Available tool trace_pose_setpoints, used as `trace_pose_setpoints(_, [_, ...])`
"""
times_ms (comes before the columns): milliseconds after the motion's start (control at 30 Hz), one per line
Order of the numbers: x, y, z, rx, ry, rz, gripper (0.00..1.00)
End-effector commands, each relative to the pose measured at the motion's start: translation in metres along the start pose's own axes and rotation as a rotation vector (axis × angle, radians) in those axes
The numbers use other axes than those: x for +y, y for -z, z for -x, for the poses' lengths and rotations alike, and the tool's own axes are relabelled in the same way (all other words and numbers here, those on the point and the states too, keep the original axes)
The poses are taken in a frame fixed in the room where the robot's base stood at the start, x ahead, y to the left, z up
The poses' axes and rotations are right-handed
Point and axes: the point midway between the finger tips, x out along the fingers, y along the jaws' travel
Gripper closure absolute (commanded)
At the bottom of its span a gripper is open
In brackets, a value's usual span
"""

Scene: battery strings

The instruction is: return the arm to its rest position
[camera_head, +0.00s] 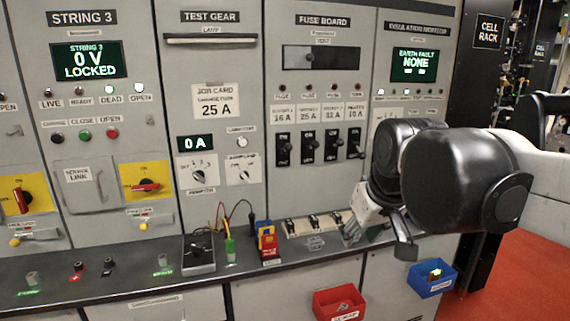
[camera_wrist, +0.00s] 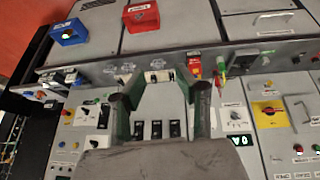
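My arm (camera_head: 455,180) reaches in from the right in the head view, with its dark wrist in front of the right-hand panels. My gripper (camera_head: 380,238) points down near the right part of the bench ledge (camera_head: 280,262). In the wrist view my gripper (camera_wrist: 160,95) shows two fingers spread wide apart. Nothing is between them except the panel with black fuse switches (camera_wrist: 156,129) farther off. The fingers hold nothing. My wrist hides part of the insulation monitor panel.
Red bin (camera_head: 339,303) and blue bin (camera_head: 431,279) hang at the ledge's front. A black meter (camera_head: 199,254), red-yellow-blue blocks (camera_head: 267,242) and fuse carriers (camera_head: 313,223) stand on the ledge. String 3's display (camera_head: 88,60) reads 0 V LOCKED. The red floor at right is open.

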Motion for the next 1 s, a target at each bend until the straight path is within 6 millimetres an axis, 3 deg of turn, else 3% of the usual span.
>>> trace_pose_setpoints(33, [0.003, -0.019, -0.001, 0.011, -0.008, -0.026, 0.69])
trace_pose_setpoints(300, [0.01, -0.11, -0.012, 0.073, -0.045, -0.16, 0.69])
trace_pose_setpoints(500, [0.011, -0.159, -0.025, 0.109, -0.065, -0.234, 0.69])
trace_pose_setpoints(700, [0.011, -0.176, -0.031, 0.123, -0.073, -0.263, 0.69])
trace_pose_setpoints(1000, [0.011, -0.176, -0.031, 0.123, -0.073, -0.264, 0.69])
